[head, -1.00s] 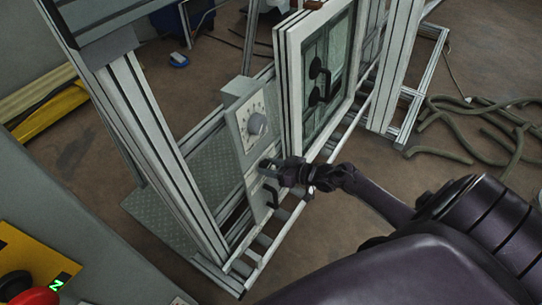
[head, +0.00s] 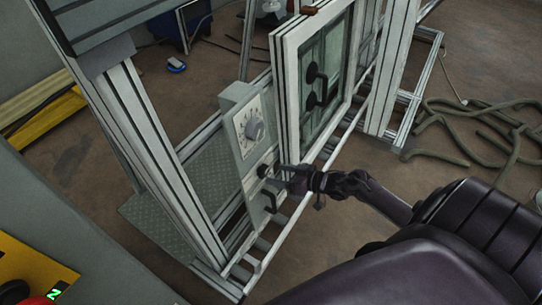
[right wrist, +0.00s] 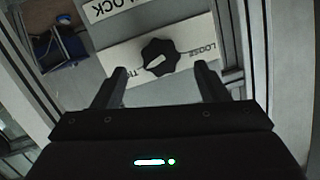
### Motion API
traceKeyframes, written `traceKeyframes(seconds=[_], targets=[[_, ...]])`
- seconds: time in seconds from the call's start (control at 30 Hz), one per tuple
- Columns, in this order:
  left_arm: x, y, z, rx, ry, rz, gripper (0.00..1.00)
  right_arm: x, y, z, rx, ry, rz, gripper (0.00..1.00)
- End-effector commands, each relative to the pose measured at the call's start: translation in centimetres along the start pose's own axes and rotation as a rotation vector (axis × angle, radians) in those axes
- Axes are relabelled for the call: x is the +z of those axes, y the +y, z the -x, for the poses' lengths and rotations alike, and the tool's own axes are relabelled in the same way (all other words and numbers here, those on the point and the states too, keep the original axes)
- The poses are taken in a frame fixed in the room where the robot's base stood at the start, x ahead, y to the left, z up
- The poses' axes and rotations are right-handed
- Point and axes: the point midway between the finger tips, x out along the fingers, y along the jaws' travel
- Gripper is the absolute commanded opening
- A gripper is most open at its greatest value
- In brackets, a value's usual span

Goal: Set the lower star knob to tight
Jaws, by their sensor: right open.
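The lower star knob (head: 263,171) is black and sits on the light panel (head: 243,152) below a grey dial. In the right wrist view the star knob (right wrist: 160,57) has a white pointer bar, tilted slightly from level. The word LOOSE shows to its right; a word starting with "TI" at its left is partly hidden by a finger. Which end of the bar is the pointer, I cannot tell. My right gripper (head: 281,178) is open and empty, just right of the knob, with a small gap. In the right wrist view its fingers (right wrist: 159,78) stand below the knob, apart from it.
The grey dial (head: 254,130) sits above the knob and a black pull handle (head: 270,197) below it. A framed door (head: 290,80) with black handles stands close on the right. A metal post (head: 150,150) rises on the left. Hoses (head: 445,140) lie on the floor at right.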

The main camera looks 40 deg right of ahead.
Motion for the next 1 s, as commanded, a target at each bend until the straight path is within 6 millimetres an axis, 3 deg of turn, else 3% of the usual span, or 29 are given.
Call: traceKeyframes(seconds=[0.1,0.3,0.87,1.0], targets=[[0.0,0.0,0.1,0.0,0.0,0.0,0.67,0.1,0.0,1.9,0.0,-0.003,-0.001,0.67],[0.0,0.0,0.1,0.0,0.0,0.0,0.67,0.0,-0.1,3.3,-0.002,-0.001,-0.001,0.67],[0.0,0.0,0.1,0.0,0.0,0.0,0.67,0.1,-0.1,3.4,-0.001,-0.001,-0.001,0.67],[0.0,0.0,0.1,0.0,0.001,0.0,0.67,2.5,0.2,3.4,0.04,-0.034,-0.01,0.67]])
